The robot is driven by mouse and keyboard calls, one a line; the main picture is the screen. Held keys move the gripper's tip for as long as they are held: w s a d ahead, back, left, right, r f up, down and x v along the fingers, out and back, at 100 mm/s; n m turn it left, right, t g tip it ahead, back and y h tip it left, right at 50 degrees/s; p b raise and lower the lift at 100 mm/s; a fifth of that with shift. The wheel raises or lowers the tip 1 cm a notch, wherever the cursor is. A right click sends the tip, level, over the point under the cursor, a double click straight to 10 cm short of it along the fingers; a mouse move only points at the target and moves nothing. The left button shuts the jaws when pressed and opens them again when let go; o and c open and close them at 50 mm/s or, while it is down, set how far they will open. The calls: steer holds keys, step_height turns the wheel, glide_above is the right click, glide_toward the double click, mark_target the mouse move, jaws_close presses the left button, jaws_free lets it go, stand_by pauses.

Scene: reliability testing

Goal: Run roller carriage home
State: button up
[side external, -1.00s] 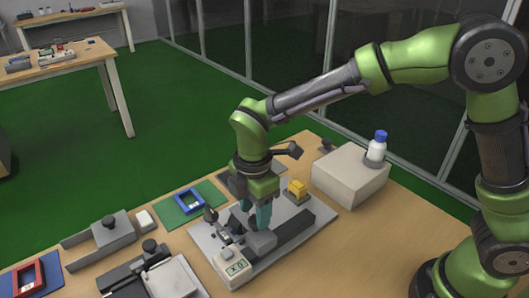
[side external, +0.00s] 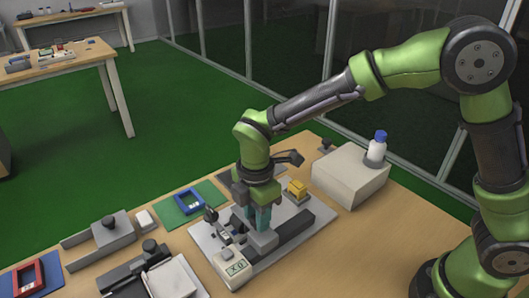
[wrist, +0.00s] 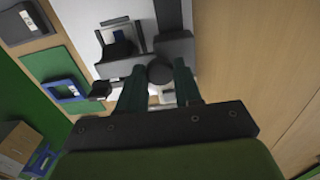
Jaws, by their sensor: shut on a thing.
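The roller carriage (side external: 263,241) is a grey block on a dark rail (side external: 298,228) fixed to a pale base plate. My gripper (side external: 261,226) points down over the carriage, with teal fingers. In the wrist view my gripper (wrist: 160,82) has a finger on each side of a round black knob (wrist: 160,73), and it is shut on that knob. The knob is hidden by the fingers in the side view. A small box with a display (side external: 236,268) stands at the front end of the plate.
A yellow block (side external: 297,187) sits behind the rail. A blue frame (side external: 190,201) lies on a green mat at left. Grey fixtures (side external: 110,235) crowd the front left. Bare tabletop lies right of the plate.

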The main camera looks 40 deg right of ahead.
steer(key=d, duration=1.2)
stand_by(0.3)
steer(key=shift+d, duration=0.15)
steer(key=o, duration=0.6)
steer(key=shift+c, duration=0.2)
steer(key=shift+r, duration=2.55)
